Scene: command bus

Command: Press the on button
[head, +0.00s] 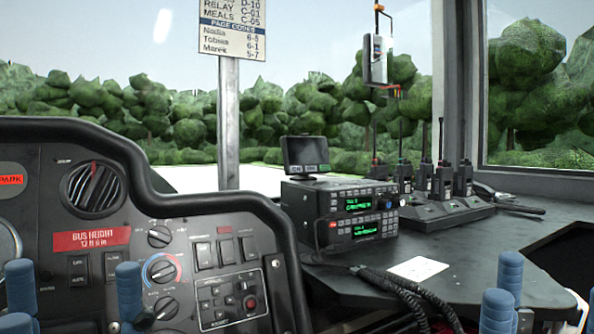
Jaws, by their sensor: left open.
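Which control is the on button cannot be told, as the small labels are unreadable. A radio unit (310,212) with two lit green displays, small buttons and knobs stands on the desk right of centre. The dashboard (120,160) at left carries rocker switches (227,252), dials and a small keypad with a red round button (251,302). My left gripper (75,290) shows as blue fingertips in front of the dashboard; it is open, empty and apart from the radio. My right gripper (545,300) shows as blue fingertips at the lower right, partly cut off by the frame.
A small screen (306,152) sits on the radio. Several handheld radios stand in a charger (440,213) at right. A coiled cord (410,290) and a white card (418,268) lie on the desk (350,280). A sign (231,28) on a post (229,130) rises behind.

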